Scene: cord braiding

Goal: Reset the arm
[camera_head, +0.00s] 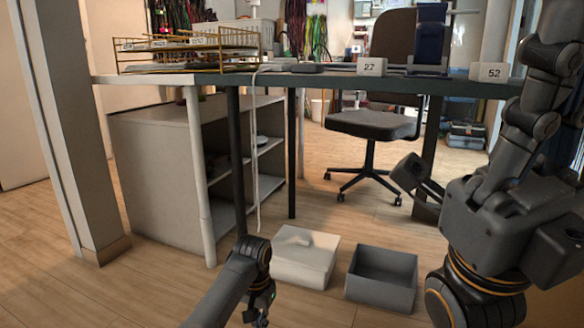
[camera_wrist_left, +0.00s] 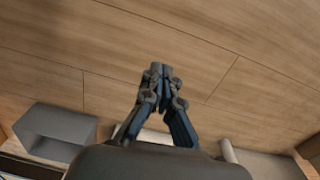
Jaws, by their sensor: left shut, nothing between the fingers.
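My left arm comes in at the bottom of the head view. Its dark gripper (camera_head: 258,318) is low near the bottom edge, in front of the white box. In the left wrist view the left gripper (camera_wrist_left: 161,72) has its fingertips together with nothing between them, over bare wood floor. My right arm (camera_head: 500,215) fills the right side of the head view, bent and raised in front of the table. I cannot make out its gripper fingers.
A dark table (camera_head: 330,82) spans the view, with a gold wire rack (camera_head: 190,52) and number blocks on top. A lidded white box (camera_head: 303,257) and an open grey bin (camera_head: 381,280) stand on the floor. An office chair (camera_head: 372,123) is behind. Floor at left is clear.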

